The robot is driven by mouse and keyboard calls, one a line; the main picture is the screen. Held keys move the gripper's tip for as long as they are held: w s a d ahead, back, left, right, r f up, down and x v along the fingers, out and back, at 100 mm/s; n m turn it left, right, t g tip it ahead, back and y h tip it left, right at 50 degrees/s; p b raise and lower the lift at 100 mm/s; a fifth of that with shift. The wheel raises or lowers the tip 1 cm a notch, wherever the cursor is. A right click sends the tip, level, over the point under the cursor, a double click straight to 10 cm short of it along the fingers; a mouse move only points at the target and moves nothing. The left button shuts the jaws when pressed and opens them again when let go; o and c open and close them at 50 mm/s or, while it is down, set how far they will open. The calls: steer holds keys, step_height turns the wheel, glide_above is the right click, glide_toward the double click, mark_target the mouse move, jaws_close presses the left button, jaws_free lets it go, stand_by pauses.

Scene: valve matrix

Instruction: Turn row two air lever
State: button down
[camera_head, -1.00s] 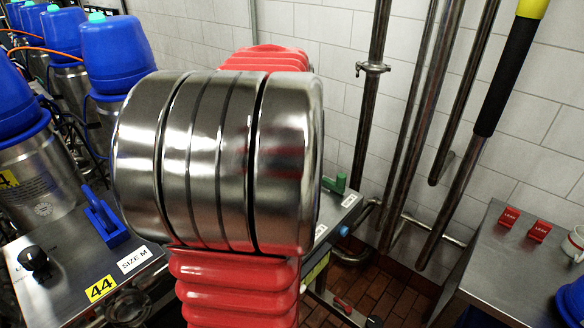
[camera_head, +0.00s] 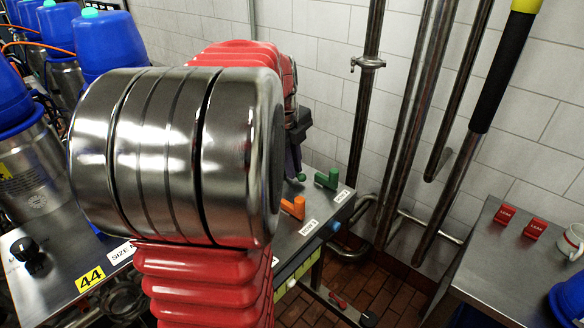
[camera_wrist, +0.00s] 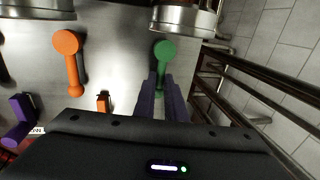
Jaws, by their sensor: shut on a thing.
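A green lever with a round end (camera_wrist: 165,50) stands out from the metal panel in the wrist view. My gripper (camera_wrist: 160,85) has its two dark fingers on either side of the lever's handle, shut on it. My arm hides much of the panel there.
In the wrist view, an orange lever (camera_wrist: 68,60) is to the left, a small orange handle (camera_wrist: 103,103) nearer, and a purple handle (camera_wrist: 20,112) far left. In the head view, another green handle (camera_head: 327,179) and an orange handle (camera_head: 293,207) are close by. Vertical pipes (camera_head: 366,100) stand beyond.

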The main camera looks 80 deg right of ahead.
steer(key=shift+w, duration=0.1)
steer(key=c, duration=2.1)
jaws_free()
steer(key=shift+r, duration=0.1)
steer(key=r, duration=0.4)
steer(key=w+a+r, duration=0.1)
steer(key=r, duration=0.4)
steer(key=a+r, duration=0.1)
steer(key=r, duration=0.3)
steer(key=shift+w+a+r, duration=0.1)
steer(key=shift+w+r, duration=0.05)
steer(key=shift+w, duration=0.15)
